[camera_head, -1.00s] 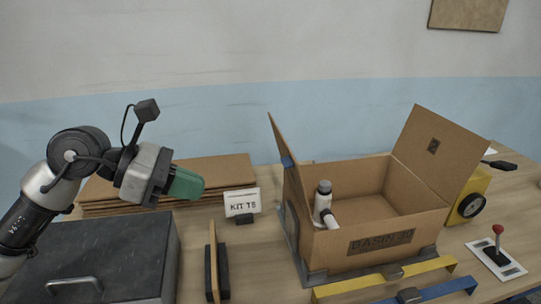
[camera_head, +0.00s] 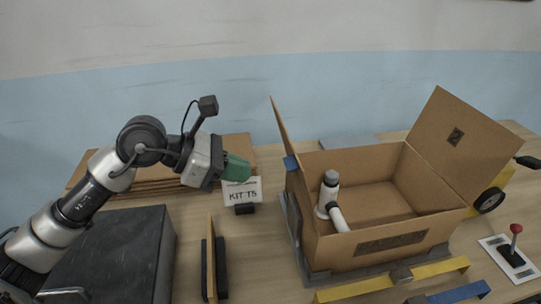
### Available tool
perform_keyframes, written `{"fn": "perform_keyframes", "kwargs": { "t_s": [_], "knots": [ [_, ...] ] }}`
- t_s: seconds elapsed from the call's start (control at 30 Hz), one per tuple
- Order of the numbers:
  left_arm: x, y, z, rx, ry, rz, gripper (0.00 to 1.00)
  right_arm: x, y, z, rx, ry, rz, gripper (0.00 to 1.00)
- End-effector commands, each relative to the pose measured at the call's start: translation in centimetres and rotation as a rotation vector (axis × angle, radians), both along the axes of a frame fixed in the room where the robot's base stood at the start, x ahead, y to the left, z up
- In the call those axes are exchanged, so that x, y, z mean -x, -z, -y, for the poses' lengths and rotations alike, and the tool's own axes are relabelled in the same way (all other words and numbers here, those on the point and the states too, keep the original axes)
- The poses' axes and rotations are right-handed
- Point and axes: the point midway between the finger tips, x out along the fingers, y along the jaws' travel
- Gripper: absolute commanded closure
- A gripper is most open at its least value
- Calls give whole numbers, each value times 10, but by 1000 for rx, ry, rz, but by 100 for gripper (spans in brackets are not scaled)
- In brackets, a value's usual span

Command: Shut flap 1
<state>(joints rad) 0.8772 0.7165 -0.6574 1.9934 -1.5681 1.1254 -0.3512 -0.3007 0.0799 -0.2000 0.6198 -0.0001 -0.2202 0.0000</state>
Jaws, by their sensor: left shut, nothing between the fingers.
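An open cardboard box (camera_head: 372,248) stands on the table right of centre. I cannot tell from any label which flap is flap 1. A white fitting with a grey cap (camera_head: 329,195) is in the left part of the box. My left gripper (camera_head: 236,168), with green fingers, is shut and empty, left of the left flap and apart from it. My right gripper is not in view.
A "KIT T5" sign (camera_head: 243,193) stands just below my left gripper. Flat cardboard sheets (camera_head: 150,178) lie behind it. A dark case (camera_head: 110,250) is at the left.

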Motion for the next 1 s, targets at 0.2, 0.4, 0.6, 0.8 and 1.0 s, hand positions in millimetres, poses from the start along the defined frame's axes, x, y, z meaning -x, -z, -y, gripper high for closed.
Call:
{"fn": "perform_keyframes", "kwargs": {
  "t_s": [0.2, 0.4, 0.6, 0.8, 1.0],
  "knots": [
    [-10, 1, 36, 2, 2, 0, 100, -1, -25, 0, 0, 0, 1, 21],
    [-15, 0, 53, 0, -1, -2, 100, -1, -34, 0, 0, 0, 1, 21],
    [-16, 1, 56, 0, -1, 0, 100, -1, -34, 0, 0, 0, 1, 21],
    [-16, 1, 56, -1, -1, -1, 100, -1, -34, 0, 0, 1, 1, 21],
    [-16, -3, 60, -21, 1, -4, 100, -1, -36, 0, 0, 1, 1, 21]
  ]
}}
